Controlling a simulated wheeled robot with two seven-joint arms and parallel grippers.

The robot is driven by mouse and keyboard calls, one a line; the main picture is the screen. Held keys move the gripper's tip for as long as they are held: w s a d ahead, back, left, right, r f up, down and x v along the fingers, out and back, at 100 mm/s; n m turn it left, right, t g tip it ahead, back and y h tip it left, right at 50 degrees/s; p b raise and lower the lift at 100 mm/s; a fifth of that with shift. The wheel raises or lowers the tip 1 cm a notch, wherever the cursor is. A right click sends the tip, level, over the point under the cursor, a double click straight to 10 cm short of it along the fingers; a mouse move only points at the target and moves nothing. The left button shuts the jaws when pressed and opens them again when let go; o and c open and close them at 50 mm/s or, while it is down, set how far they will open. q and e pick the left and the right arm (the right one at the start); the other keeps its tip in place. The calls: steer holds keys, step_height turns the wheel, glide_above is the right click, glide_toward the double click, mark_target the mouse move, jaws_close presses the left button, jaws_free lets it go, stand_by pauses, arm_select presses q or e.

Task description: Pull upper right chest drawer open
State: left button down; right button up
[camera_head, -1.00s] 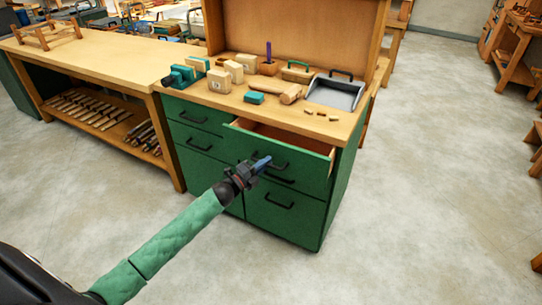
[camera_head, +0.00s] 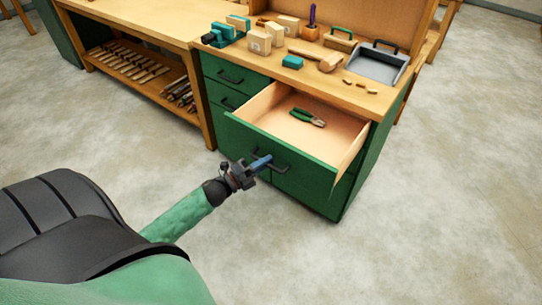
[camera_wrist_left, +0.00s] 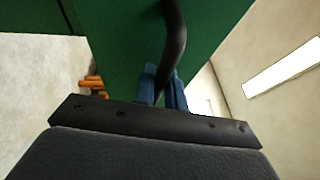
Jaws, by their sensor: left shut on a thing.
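The upper right drawer (camera_head: 290,158) of the green chest is pulled far out, with its pale wooden inside showing. A pair of green-handled pliers (camera_head: 307,117) lies in it. My left gripper (camera_head: 262,162) is at the drawer front, shut on the black drawer handle (camera_head: 284,160). In the left wrist view, the blue fingers (camera_wrist_left: 163,88) are on either side of the dark curved handle (camera_wrist_left: 174,45), against the green front. My right gripper is not in view.
The chest top (camera_head: 330,80) holds wooden blocks, a mallet (camera_head: 322,58), a teal block (camera_head: 292,62) and a grey dustpan (camera_head: 377,65). A workbench (camera_head: 150,15) with a tool shelf stands to the left. The floor (camera_head: 440,200) to the right is clear.

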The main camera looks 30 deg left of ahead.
arm_select(q)
steer(key=shift+s, duration=0.35)
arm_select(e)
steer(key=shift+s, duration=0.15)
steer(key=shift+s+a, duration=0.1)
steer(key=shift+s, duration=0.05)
arm_select(q)
steer(key=c, duration=1.5)
jaws_free()
steer(key=shift+o, duration=0.2)
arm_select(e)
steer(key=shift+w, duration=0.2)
